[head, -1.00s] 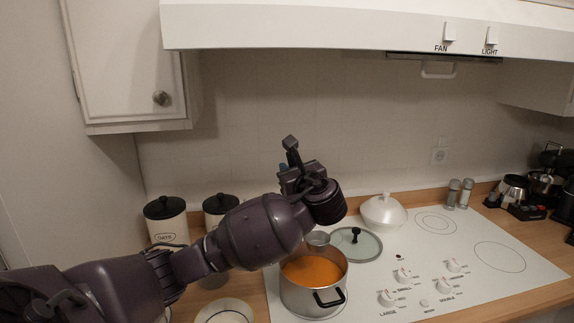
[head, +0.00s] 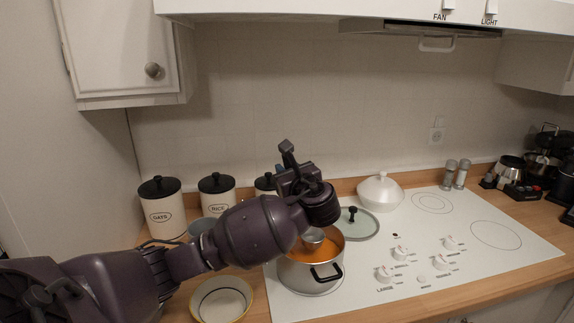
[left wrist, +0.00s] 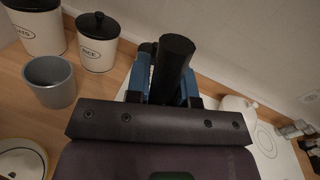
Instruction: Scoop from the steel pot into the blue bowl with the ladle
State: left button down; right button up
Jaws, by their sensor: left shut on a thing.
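The steel pot (head: 312,278) stands on the cooktop's front left and holds orange soup. My left gripper (left wrist: 165,88) is shut on the black handle of the ladle (left wrist: 174,62). In the head view the left gripper (head: 283,172) is above and behind the pot, with its fingers mostly hidden by my wrist. The ladle's steel cup (head: 313,237) shows below my wrist, over the back part of the pot; whether it touches the soup cannot be told. A greyish-blue bowl (head: 201,227) stands left of the pot, partly hidden by my arm; the left wrist view shows it whole (left wrist: 50,82).
Black-lidded canisters (head: 162,209) line the wall. A yellow-rimmed pale dish (head: 222,298) lies at the front left. A glass lid (head: 358,223) and a white lidded dish (head: 380,192) sit behind the pot.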

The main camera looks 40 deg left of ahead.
pick_arm(q)
notch_tip(320, 180, down, 8)
jog(key=b, duration=0.1)
jog(key=shift+r, duration=0.15)
dwell(0.5)
dwell(0.4)
dwell(0.6)
dwell(0.4)
